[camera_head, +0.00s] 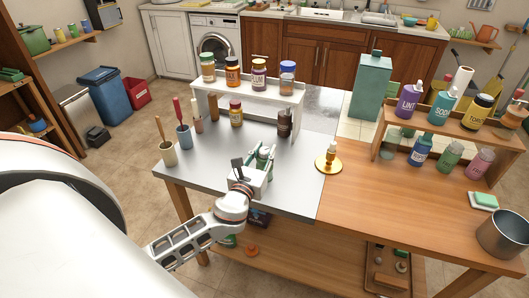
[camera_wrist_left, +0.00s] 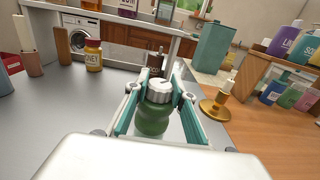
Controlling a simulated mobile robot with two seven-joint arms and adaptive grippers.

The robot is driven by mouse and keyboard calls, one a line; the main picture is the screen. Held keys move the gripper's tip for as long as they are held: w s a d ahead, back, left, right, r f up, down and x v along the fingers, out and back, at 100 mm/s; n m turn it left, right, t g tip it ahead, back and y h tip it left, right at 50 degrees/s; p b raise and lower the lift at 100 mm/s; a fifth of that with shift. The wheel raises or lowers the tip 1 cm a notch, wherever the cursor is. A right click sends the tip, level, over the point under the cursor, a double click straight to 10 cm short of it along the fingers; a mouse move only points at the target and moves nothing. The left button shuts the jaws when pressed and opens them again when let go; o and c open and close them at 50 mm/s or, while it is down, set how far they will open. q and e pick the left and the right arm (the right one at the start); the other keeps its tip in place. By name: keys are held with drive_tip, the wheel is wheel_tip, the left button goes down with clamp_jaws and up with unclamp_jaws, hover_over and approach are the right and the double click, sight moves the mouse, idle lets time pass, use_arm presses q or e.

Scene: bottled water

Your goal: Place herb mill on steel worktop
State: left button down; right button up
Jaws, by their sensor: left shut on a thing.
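The herb mill, a green jar with a ridged silver cap (camera_wrist_left: 153,118), sits between the two fingers of my left gripper (camera_wrist_left: 160,88) in the left wrist view. My left gripper (camera_head: 261,160) is shut on it, over the steel worktop (camera_head: 220,178) near its front right part. In the head view the fingers mostly hide the mill. It looks upright. I cannot tell whether its base touches the steel. My right gripper is not in view.
A dark brown mill (camera_head: 285,122) stands just beyond the gripper. A white shelf (camera_head: 250,97) with several jars is behind. A brass candle holder (camera_head: 328,162) stands to the right, near the wooden counter (camera_head: 390,200). Steel to the left of the gripper is clear.

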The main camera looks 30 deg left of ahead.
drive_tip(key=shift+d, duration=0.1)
use_arm(q)
drive_tip(key=c, duration=2)
unclamp_jaws()
drive_tip(key=shift+f, duration=0.15)
drive_tip(key=o, duration=0.3)
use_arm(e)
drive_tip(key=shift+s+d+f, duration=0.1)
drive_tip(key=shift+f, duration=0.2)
